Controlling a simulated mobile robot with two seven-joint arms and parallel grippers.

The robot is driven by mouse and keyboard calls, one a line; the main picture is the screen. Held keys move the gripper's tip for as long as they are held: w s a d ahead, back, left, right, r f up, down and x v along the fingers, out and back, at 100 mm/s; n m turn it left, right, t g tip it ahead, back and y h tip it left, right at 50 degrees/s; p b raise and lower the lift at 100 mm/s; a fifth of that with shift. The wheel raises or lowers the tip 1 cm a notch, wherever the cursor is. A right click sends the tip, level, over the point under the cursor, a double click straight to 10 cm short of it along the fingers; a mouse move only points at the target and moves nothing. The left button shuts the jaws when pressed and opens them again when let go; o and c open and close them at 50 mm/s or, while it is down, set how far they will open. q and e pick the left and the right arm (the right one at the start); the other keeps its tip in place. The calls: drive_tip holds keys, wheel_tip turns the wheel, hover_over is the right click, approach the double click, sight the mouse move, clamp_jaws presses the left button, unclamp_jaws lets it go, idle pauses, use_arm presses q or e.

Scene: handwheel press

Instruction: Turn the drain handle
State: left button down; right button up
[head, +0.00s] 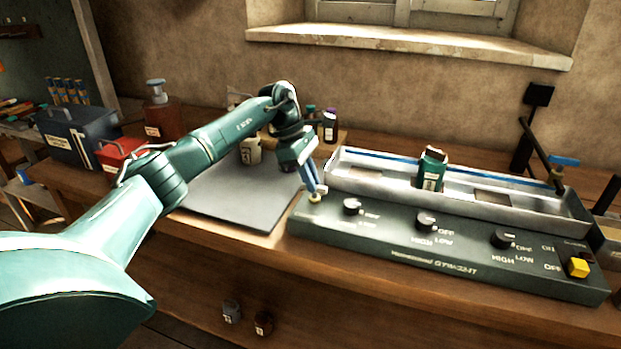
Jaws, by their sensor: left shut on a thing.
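My left gripper (315,192) reaches down at the left end of the long metal trough (400,195), by the left edge of the dark control panel (450,244). It is shut on what looks like the drain handle, above a small brass-coloured fitting (315,198); the fingers hide most of the handle and its angle cannot be told. A valve with a blue handle (565,161) stands at the trough's right end, away from my gripper. My right gripper is not in view.
The panel carries several black knobs and a yellow button (578,267). A green box (432,169) stands in the trough. A flat grey plate (232,195) lies left of the panel. A blue toolbox (78,135), a red box (121,157) and a pump bottle (160,112) stand behind my arm.

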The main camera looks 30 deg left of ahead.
use_arm(q)
drive_tip(key=c, duration=1.5)
unclamp_jaws()
drive_tip(key=shift+r, duration=0.1)
drive_tip(key=v, duration=1.3)
